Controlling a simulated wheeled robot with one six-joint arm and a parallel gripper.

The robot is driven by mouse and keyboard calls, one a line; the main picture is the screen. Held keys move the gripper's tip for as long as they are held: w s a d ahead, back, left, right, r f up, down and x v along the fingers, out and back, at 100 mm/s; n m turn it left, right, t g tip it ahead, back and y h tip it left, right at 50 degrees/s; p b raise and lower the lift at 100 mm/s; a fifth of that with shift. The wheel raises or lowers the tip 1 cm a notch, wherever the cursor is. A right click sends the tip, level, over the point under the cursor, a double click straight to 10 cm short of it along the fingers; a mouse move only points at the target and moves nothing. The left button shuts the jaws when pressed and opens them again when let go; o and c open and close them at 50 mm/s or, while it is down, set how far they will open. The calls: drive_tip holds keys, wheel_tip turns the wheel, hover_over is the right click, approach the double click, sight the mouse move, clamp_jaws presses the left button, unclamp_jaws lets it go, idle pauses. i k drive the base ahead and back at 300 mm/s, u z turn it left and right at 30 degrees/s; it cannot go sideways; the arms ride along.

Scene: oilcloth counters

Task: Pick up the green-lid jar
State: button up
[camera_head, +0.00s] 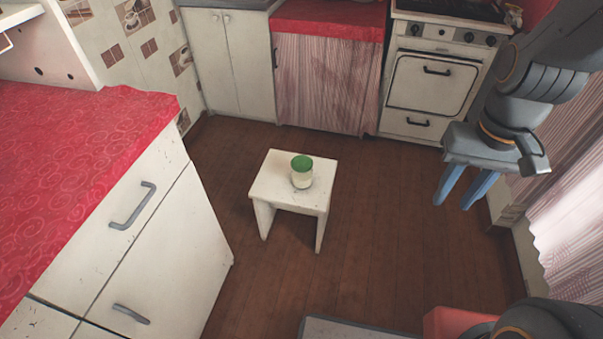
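The green-lid jar (302,172) stands upright on a small white stool (290,200) in the middle of the floor. Its body is pale and looks like clear or whitish glass, with a green lid on top. My gripper (455,204) hangs at the right of the picture, pointing down, with its two blue fingers apart and nothing between them. It is well to the right of the jar and clear of it.
A white cabinet with a red oilcloth top (70,170) fills the left side. A white stove (432,85) and a curtained counter (328,80) stand at the back. The brown wooden floor (400,220) around the stool is clear.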

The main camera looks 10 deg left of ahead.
sight(302, 168)
drive_tip(key=u, duration=0.55)
drive_tip(key=k, duration=0.65)
drive_tip(key=u, duration=0.7)
drive_tip(key=i, duration=1.4)
drive_tip(key=z, duration=0.7)
